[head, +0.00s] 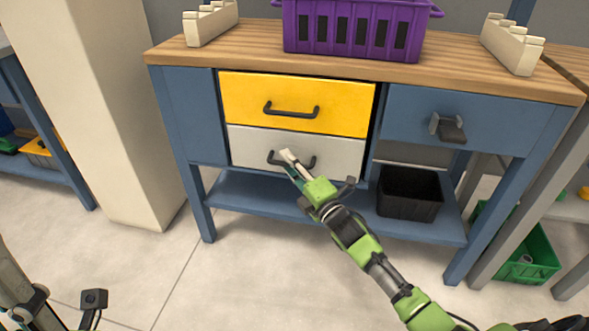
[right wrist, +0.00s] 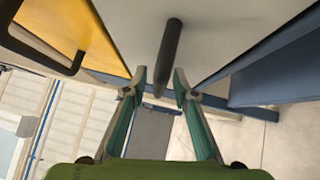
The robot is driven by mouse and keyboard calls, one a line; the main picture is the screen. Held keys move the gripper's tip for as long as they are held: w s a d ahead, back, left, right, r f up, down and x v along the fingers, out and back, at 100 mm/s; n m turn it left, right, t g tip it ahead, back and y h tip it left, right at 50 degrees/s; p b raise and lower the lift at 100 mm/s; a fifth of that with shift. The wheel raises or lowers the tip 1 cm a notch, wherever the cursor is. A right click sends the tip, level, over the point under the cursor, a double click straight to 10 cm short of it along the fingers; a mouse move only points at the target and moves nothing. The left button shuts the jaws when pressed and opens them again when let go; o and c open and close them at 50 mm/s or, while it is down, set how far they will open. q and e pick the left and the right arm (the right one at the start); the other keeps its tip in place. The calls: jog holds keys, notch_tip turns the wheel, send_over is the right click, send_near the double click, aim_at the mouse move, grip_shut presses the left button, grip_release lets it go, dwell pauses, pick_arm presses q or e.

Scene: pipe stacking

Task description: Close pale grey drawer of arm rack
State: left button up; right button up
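The pale grey drawer (head: 250,148) sits below a yellow drawer (head: 340,97) in the workbench; whether its front is fully flush I cannot tell. Its dark bar handle (head: 311,163) also shows in the right wrist view (right wrist: 170,48). My right gripper (head: 289,161) is at this handle, partly covering it. In the right wrist view the fingers (right wrist: 160,84) stand apart, with the handle bar ahead of and between the tips; contact is not clear. Of my left arm only a few parts show at the lower left; its fingers are not in view.
The bench top (head: 440,72) carries a purple crate (head: 350,22) and two cream racks (head: 210,22). A black bin (head: 409,195) stands on the blue lower shelf (head: 250,193). A cream pillar (head: 105,100) is left of the bench. The floor in front is clear.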

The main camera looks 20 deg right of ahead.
jog(key=v, duration=1.1)
jog(key=shift+s, duration=0.4)
jog(key=shift+d, duration=0.1)
